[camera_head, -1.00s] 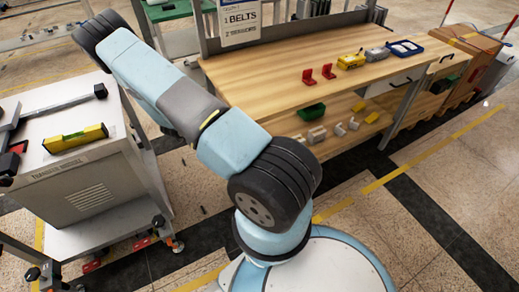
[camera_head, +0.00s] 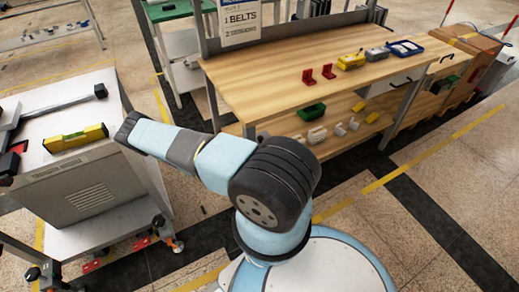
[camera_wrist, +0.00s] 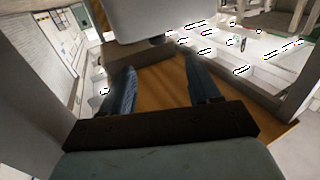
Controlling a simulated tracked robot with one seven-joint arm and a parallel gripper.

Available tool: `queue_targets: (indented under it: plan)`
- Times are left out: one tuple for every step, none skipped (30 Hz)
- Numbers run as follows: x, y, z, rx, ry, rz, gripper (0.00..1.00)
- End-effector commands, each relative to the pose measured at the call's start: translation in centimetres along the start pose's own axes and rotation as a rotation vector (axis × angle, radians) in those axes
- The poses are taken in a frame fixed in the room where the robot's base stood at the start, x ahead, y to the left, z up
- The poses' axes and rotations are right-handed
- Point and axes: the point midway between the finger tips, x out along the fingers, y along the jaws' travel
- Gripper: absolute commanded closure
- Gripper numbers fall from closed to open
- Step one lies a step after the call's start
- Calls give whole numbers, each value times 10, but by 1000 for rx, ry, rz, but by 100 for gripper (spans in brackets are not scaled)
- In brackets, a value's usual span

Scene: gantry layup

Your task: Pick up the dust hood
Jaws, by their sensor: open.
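My gripper (camera_wrist: 158,64) shows in the wrist view with its two dark fingers spread apart and nothing between them. Beyond the fingers is an orange-brown wooden surface (camera_wrist: 160,82). A pale grey block-like body (camera_wrist: 152,18) fills the top middle of that view, close to the fingertips; I cannot tell whether it is the dust hood. No thing in the head view can be surely named as the dust hood.
A wooden workbench (camera_head: 275,75) holds red brackets (camera_head: 318,75), a yellow item (camera_head: 350,61) and a blue tray (camera_head: 404,49). A green bin (camera_head: 311,111) sits on its lower shelf. A grey cabinet (camera_head: 95,195) with a yellow level (camera_head: 75,138) stands at the left.

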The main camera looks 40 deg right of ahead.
Motion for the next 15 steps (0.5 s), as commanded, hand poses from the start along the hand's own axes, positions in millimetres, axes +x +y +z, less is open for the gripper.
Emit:
queue_targets:
  plan:
    - [6,1,0,0,1,1,38]
    - [11,1,0,0,1,2,38]
    - [18,1,0,0,1,2,38]
    - [23,1,0,0,2,2,38]
    - [28,1,0,0,2,2,38]
    - [35,1,0,0,1,2,38]
    - [40,1,0,0,1,2,38]
    - [46,1,0,0,1,2,38]
    - [52,1,0,0,1,2,38]
    - [57,1,0,-1,0,1,38]
    - [61,1,0,0,0,1,38]
    - [66,0,0,0,0,1,38]
    - [70,0,0,1,-1,1,38]
    - [73,0,0,1,-1,1,38]
    - [76,0,0,1,-1,1,38]
